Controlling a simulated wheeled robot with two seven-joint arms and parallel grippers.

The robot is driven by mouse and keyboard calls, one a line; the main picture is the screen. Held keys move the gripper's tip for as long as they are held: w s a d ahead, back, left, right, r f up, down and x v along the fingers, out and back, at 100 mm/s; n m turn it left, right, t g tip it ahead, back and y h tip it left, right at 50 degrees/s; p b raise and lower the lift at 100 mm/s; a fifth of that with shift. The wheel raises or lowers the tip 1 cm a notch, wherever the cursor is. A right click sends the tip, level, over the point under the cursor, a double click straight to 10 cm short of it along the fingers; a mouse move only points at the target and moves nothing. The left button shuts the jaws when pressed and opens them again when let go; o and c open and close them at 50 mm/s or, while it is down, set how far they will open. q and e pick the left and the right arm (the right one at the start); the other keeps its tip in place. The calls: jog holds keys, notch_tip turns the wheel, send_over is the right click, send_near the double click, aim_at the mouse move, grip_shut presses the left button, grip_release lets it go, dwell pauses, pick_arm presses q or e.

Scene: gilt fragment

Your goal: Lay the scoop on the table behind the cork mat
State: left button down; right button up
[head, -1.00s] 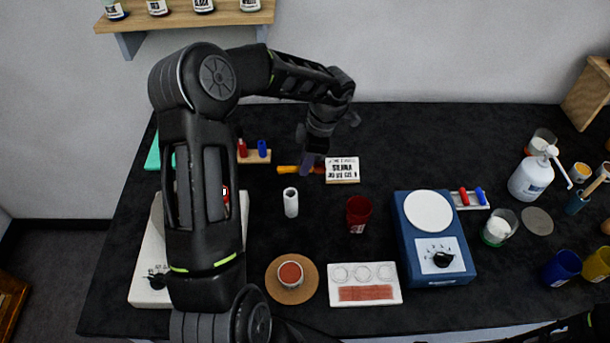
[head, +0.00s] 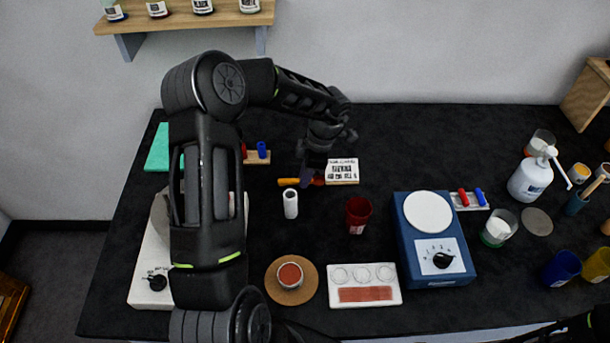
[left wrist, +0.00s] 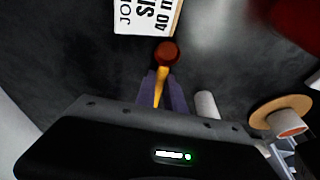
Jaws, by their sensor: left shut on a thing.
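The scoop (head: 288,182) has an orange-yellow handle and a dark red-brown end. My left gripper (head: 312,180) is shut on it. In the left wrist view the scoop's yellow handle (left wrist: 160,88) lies between the purple fingers, with its round end (left wrist: 166,53) beyond them. I cannot tell whether the scoop touches the table. The round cork mat (head: 292,297) lies on the near part of the table and bears a small cup of red stuff (head: 290,273). The scoop is behind the mat, well apart from it. My right gripper is out of view.
A white label card (head: 342,171) is close beside the scoop. A white cylinder (head: 291,203) stands between scoop and mat. A dark red cup (head: 358,215), a white tray (head: 364,300) and a blue scale (head: 435,270) are to the right.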

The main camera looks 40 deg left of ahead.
aim_at(316, 181)
pick_arm(q)
jog(key=shift+f, duration=0.1)
jog(key=shift+f, duration=0.15)
jog(key=c, duration=1.4)
grip_release()
jog(key=shift+c, duration=0.2)
jog(key=v, duration=1.2)
jog(key=shift+r, duration=0.25)
